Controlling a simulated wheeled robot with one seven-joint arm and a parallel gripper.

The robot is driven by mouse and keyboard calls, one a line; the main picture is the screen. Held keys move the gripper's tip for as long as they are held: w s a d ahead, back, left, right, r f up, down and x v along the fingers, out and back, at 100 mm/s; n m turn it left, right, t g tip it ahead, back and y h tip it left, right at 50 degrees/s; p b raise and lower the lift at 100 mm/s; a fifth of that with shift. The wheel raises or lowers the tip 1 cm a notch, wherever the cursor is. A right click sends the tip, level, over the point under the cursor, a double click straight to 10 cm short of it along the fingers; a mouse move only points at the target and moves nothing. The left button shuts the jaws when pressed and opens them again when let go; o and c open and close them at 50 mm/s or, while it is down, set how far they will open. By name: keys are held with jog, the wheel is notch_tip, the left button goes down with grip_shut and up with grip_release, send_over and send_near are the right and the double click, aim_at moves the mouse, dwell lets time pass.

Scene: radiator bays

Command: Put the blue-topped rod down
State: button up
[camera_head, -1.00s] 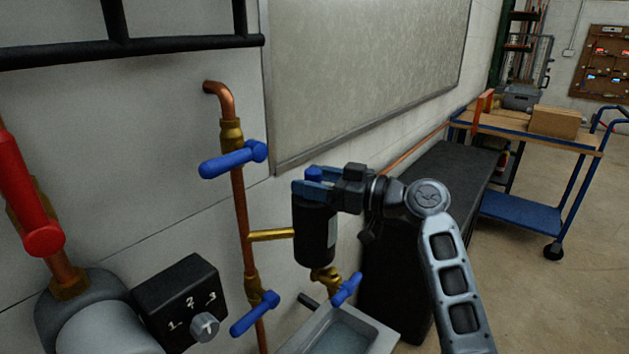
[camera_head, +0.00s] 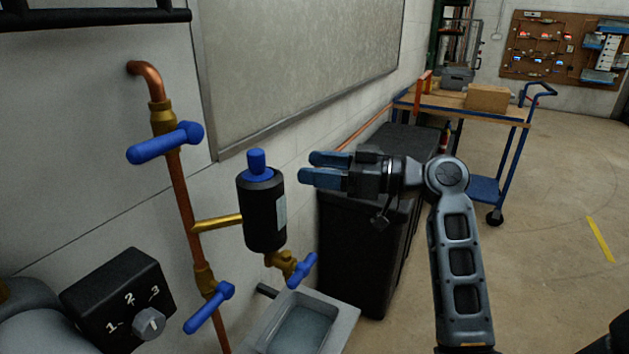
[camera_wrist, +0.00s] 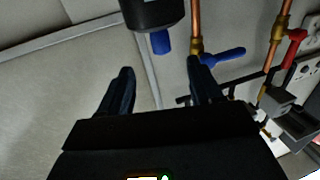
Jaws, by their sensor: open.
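The blue top of the rod (camera_head: 257,161) stands upright on the black canister (camera_head: 263,215) on the wall pipework. No shaft shows below it; any lower part is hidden in the canister. In the wrist view the blue top (camera_wrist: 161,42) also shows against the canister (camera_wrist: 152,12), ahead of the fingertips. My gripper (camera_head: 308,168) is to the right of the blue top, at about its height, with a clear gap between them. Its two blue-grey fingers are apart and empty, as the wrist view of my gripper (camera_wrist: 160,72) also shows.
A brass side pipe (camera_head: 217,223) joins the canister to the copper pipe (camera_head: 182,205). Blue valve handles (camera_head: 165,143) stick out nearby. A grey basin (camera_head: 345,325) sits below. A black box (camera_head: 395,215) and a cart (camera_head: 470,112) stand behind my arm. Open floor lies right.

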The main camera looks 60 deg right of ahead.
jog(key=shift+s, duration=0.15)
jog(key=s+a+f+m+g+h, duration=0.35)
jog(key=a+f+m+h, duration=0.35)
jog(key=a+f, duration=1)
jog(key=s+a+f, duration=0.2)
jog(key=s, duration=0.4)
jog(key=s+a+f, duration=0.2)
jog(key=s+a, duration=0.1)
jog(key=s, duration=0.3)
jog(key=s+a+r+n+y, duration=0.1)
jog(key=s+a+r+n, duration=0.1)
jog(key=s, duration=0.3)
jog(key=s+a+r+n+y, duration=0.1)
jog(key=s+a+r+n, duration=0.1)
jog(key=s+r, duration=0.2)
jog(key=shift+s+r+t, duration=0.2)
jog(key=shift+s+t, duration=0.25)
jog(key=shift+s, duration=0.15)
